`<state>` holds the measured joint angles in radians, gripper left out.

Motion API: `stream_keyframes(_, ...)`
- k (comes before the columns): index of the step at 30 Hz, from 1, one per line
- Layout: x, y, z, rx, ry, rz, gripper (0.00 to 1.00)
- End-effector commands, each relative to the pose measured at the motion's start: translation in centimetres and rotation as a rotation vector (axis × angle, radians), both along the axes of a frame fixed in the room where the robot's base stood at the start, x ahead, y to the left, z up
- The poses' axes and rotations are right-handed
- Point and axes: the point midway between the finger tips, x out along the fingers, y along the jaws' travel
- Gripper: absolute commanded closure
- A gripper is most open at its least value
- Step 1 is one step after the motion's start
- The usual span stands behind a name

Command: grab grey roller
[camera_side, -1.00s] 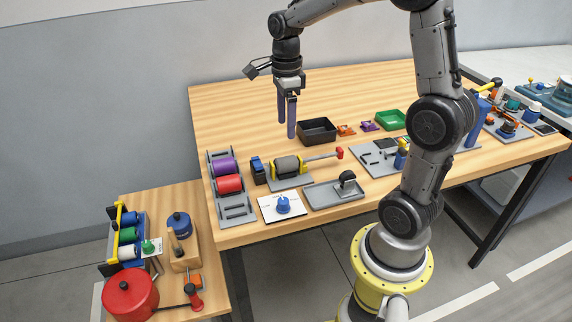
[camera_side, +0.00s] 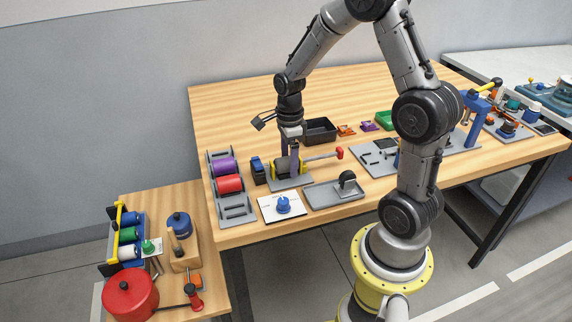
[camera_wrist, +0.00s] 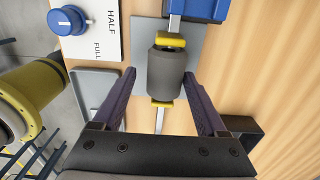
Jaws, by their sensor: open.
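The grey roller (camera_wrist: 166,74) is a dark grey cylinder held between yellow brackets (camera_wrist: 170,40) on a grey base plate (camera_wrist: 202,47). In the side view the grey roller (camera_side: 282,168) is partly hidden by my fingers. My gripper (camera_wrist: 168,82) is open, with one purple finger on each side of the roller in the wrist view. The roller lies between or just beyond the fingertips; I cannot tell whether they touch it. In the side view my gripper (camera_side: 288,172) points down at the roller's stand.
A rack with a purple roller (camera_side: 224,167) and a red roller (camera_side: 229,184) stands to the left. A lever with a red knob (camera_side: 340,152) reaches right from the stand. A black bin (camera_side: 320,130) is behind. A blue dial (camera_side: 283,204) and a grey tray (camera_side: 330,195) are in front.

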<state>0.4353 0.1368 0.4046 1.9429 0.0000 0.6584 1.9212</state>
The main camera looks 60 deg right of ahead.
Motion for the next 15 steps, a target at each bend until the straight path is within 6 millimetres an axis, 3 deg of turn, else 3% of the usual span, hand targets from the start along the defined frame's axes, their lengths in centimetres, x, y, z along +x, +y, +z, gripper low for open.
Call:
stream_keyframes(8, 0.03, 0.00, -0.42, 0.000, -0.001, 0.000, 0.25)
stream_keyframes(15, 0.01, 0.02, -0.41, -0.001, -0.001, 0.000, 0.64)
